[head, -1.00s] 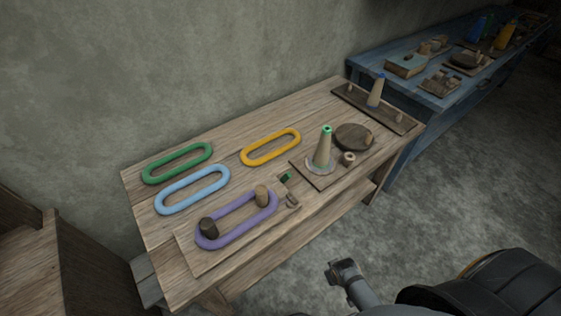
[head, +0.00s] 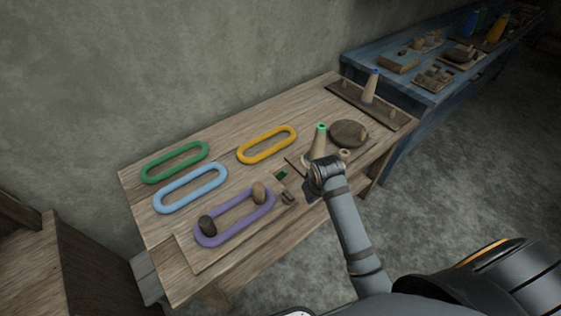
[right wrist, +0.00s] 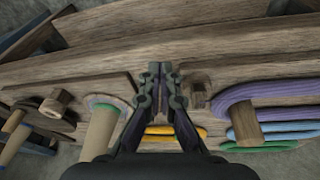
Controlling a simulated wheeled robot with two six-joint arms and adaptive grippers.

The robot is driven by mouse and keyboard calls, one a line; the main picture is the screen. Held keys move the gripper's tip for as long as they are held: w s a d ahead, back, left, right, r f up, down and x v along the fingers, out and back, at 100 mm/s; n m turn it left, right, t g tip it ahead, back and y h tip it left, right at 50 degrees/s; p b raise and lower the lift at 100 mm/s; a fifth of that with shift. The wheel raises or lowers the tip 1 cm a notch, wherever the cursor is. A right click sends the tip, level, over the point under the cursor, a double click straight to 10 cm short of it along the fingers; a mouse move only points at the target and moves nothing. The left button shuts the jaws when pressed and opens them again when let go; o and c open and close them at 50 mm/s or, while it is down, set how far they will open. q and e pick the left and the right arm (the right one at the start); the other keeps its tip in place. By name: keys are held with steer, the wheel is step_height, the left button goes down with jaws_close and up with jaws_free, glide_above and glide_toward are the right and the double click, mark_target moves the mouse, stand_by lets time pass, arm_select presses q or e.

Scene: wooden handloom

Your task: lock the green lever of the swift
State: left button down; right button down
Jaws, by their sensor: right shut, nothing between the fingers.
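The swift's board (head: 200,252) lies at the front left of the wooden table, with a purple skein (head: 236,217) around a dark peg (head: 207,225) and a tan peg (head: 258,192). The small green lever (head: 282,174) is by the board's right end, with a small brown block (head: 288,197) just in front of it. My right gripper (head: 318,188) is over the table's front edge, right of the lever and apart from it. In the right wrist view its fingers (right wrist: 160,72) are shut and empty; the purple skein (right wrist: 232,97) is to their right. The lever is not clearly visible there. My left gripper is out of view.
A cone with a green top (head: 320,140) stands close behind my right gripper, beside a round dark wheel (head: 349,133). Green (head: 174,162), blue (head: 190,188) and yellow (head: 267,145) rings lie on the table. A blue bench (head: 400,85) stands behind right.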

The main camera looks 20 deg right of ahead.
steer(key=w+a+r+n+g+y, duration=0.1)
steer(key=w+a+r+n, duration=0.35)
steer(key=w+r, duration=1.1)
steer(key=m+b, duration=0.2)
steer(key=b, duration=0.2)
glide_above(281, 175)
steer(key=w, duration=0.3)
steer(key=f, duration=1.1)
steer(key=shift+s+f, duration=0.2)
steer(key=shift+f, duration=0.05)
steer(key=shift+s+d+f, duration=0.2)
steer(key=shift+s, duration=0.3)
